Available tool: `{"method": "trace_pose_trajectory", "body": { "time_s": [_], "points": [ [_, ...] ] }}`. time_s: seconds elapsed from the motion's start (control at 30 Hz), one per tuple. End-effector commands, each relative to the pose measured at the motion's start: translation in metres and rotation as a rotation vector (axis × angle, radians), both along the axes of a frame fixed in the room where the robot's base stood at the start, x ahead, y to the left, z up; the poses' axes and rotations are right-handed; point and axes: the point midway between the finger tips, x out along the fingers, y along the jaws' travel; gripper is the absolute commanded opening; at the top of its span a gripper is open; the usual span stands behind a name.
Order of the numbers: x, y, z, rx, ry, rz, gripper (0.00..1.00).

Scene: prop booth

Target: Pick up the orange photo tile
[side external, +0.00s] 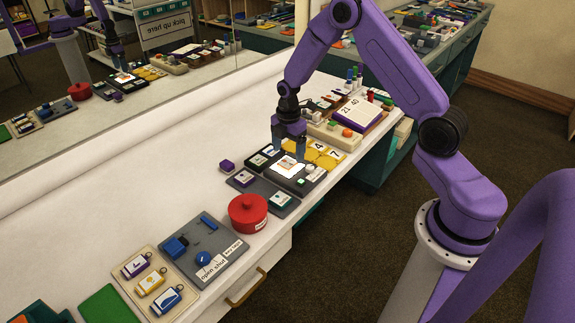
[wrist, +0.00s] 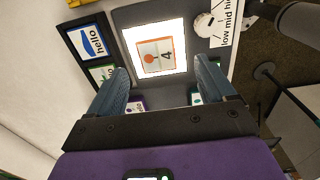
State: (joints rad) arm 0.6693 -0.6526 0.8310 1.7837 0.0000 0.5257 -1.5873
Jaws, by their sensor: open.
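The orange photo tile (wrist: 157,57), a pale tile with an orange edge, an orange dot and a 4, lies flat on a glowing white panel (wrist: 180,27). The panel (side external: 286,170) also shows in the side view, where I cannot make out the tile clearly. My gripper (side external: 288,152) points down above the panel, its fingers open and empty. In the wrist view my gripper (wrist: 161,70) has one finger on each side below the tile, and the tile shows beyond and between the fingertips. I cannot tell the exact height above it.
A grey tray (side external: 262,191) with cards, a purple block (side external: 227,166), yellow number tiles (side external: 325,156) and a red pot (side external: 248,213) are nearby.

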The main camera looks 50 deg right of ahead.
Motion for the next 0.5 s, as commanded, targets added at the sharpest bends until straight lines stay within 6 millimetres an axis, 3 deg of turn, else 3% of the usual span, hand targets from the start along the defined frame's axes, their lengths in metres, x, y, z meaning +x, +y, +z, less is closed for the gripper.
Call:
{"method": "trace_pose_trajectory", "body": {
  "time_s": [0.3, 0.5],
  "points": [
    [0.004, 0.000, -0.038, 0.000, 0.003, 0.000, 0.83],
    [0.004, 0.000, -0.043, 0.000, 0.001, -0.001, 0.83]
  ]
}}
